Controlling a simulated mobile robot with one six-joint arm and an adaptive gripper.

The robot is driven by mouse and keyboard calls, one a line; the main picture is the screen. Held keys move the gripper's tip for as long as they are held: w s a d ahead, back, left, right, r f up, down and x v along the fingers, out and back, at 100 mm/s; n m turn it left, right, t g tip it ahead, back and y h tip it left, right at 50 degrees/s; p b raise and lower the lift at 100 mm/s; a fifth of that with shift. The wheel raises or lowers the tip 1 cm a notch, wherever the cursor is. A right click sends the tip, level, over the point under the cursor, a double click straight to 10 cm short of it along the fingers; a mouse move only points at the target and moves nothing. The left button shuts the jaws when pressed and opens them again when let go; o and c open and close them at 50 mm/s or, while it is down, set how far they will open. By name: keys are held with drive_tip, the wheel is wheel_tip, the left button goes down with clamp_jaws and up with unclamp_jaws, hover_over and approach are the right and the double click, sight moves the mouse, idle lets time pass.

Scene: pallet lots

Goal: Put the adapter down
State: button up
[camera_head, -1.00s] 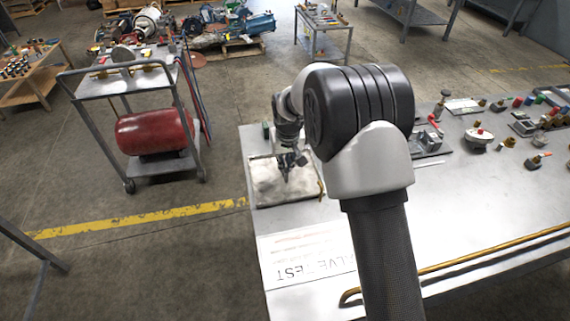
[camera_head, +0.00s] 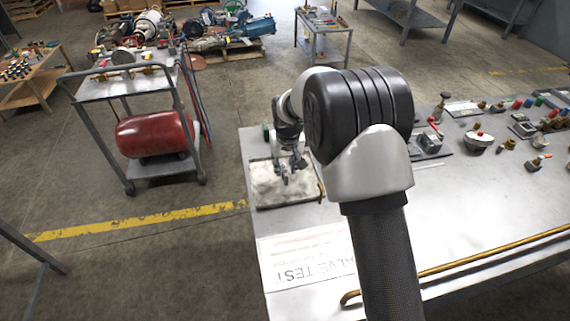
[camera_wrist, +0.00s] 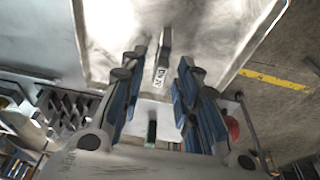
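My gripper (camera_head: 287,178) is low over a pale, cloth-like surface in a shallow tray (camera_head: 262,206) at the left end of the workbench. In the wrist view its two blue-sided fingers (camera_wrist: 163,62) stand apart. Gaps show between this piece and both fingers. It seems to rest on the tray's pale surface, though contact is hard to make out. In the head view the piece cannot be told apart from the gripper.
A sheet reading VALVE TEST (camera_head: 305,262) lies in front of the tray. A brass-coloured rod (camera_head: 480,264) runs along the bench's front edge. Several fittings and a white round part (camera_head: 478,143) stand to the right. A cart with a red tank (camera_head: 157,134) stands left.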

drive_tip(key=s+d+p+v, duration=0.2)
drive_tip(key=v, duration=0.9)
drive_tip(key=s+d+f+p+v, duration=0.1)
drive_tip(key=v, duration=0.9)
drive_tip(key=s+d+r+m+t, duration=0.1)
drive_tip(key=s+d+r, duration=0.15)
drive_tip(key=s, duration=0.35)
drive_tip(key=s+d+r, duration=0.2)
drive_tip(key=s+r, duration=0.2)
drive_tip(key=s, duration=0.1)
drive_tip(key=s+d, duration=0.2)
drive_tip(key=s, duration=0.7)
drive_tip(key=s+d+m, duration=0.1)
drive_tip(key=s+d, duration=0.1)
drive_tip(key=s, duration=0.8)
drive_tip(key=shift+s+d+f+t, duration=0.2)
drive_tip(key=shift+d+f+t, duration=0.1)
drive_tip(key=shift+d+t, duration=0.1)
